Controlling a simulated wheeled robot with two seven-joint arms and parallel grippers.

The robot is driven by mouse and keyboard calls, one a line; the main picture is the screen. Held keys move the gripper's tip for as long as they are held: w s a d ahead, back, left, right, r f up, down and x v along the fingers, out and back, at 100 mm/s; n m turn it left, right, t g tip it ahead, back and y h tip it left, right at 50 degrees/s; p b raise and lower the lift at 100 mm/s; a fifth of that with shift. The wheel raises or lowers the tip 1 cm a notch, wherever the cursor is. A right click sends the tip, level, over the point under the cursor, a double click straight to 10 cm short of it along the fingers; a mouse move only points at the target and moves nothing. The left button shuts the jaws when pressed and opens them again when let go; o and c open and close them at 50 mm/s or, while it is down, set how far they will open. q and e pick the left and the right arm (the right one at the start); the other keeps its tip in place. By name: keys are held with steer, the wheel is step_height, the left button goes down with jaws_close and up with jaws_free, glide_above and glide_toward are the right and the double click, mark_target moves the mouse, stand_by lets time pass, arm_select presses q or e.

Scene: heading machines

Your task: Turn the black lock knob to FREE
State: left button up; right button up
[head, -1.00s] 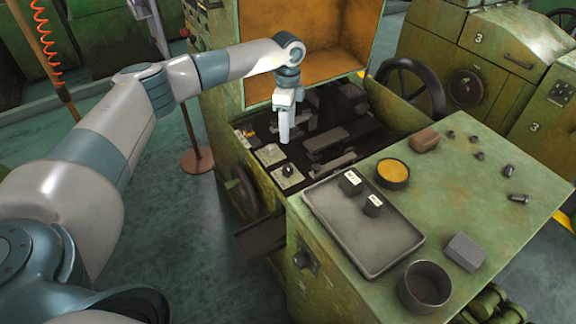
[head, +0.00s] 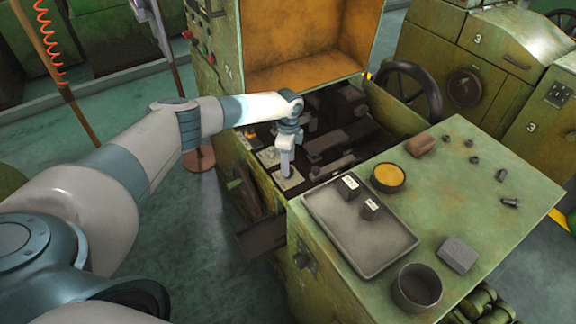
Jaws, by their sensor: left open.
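The black lock knob sits on a pale square plate (head: 289,182) inside the machine's open bay. The knob is now mostly hidden by my left gripper (head: 286,172), which points down right over it. The gripper's jaws are open. I cannot tell whether the fingers touch the knob or stand around it. The knob's markings and pointer are too small to read. A second pale plate (head: 268,156) lies just behind. My right gripper is out of view.
A green bench top (head: 455,190) at the right carries a grey tray (head: 365,240) with two labelled black blocks, a yellow-filled round tin (head: 388,178), a dark cup (head: 417,287) and a grey block (head: 457,254).

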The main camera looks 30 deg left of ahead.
arm_select(q)
steer(key=shift+f, duration=1.8)
steer(key=c, duration=1)
